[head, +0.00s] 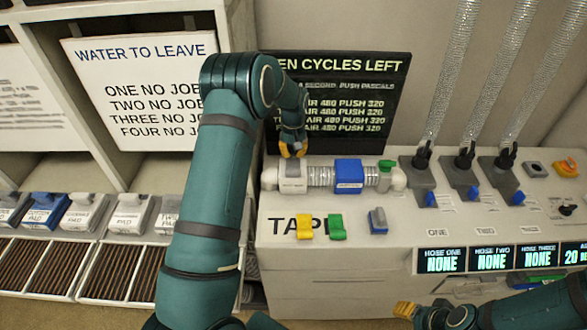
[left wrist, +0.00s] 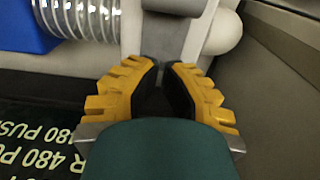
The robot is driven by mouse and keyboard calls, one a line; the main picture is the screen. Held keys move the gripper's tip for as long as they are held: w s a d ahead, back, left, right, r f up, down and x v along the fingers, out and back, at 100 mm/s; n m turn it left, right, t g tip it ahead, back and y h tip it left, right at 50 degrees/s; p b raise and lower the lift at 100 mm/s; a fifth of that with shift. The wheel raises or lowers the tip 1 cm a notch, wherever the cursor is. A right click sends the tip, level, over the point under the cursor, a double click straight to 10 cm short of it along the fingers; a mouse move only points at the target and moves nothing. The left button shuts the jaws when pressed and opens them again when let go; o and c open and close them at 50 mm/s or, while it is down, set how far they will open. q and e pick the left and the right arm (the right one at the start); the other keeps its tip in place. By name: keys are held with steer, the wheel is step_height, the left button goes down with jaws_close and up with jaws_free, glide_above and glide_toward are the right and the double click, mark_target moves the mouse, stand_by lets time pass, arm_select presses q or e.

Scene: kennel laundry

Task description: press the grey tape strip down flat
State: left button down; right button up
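A grey tape strip (head: 292,170) lies over the white block at the left end of the ribbed hose. It also shows in the left wrist view (left wrist: 162,36), running up from the fingertips. My left gripper (head: 293,152) points down at the far end of this strip. In the left wrist view its yellow fingers (left wrist: 163,68) come together at the tips with nothing seen held. Whether the tips touch the strip I cannot tell. My right gripper (head: 405,310) is at the bottom edge, mostly cut off, so its opening is hidden.
The ribbed hose (head: 320,177) carries a blue block (head: 348,174) and a green tab (head: 385,170). A black sign (head: 345,110) stands behind; levers (head: 424,180) are at right.

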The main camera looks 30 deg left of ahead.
mark_target(293, 162)
arm_select(q)
steer(key=shift+f, duration=0.25)
steer(key=shift+f+b, duration=0.95)
steer(key=shift+f, duration=0.25)
steer(key=shift+r, duration=0.1)
steer(key=shift+s+d+f+b, duration=0.1)
steer(key=shift+s+f+b, duration=0.05)
steer(key=shift+f+b, duration=0.25)
stand_by(1.3)
steer(key=shift+r, duration=0.1)
steer(key=shift+r+p, duration=0.9)
steer(key=shift+r, duration=0.65)
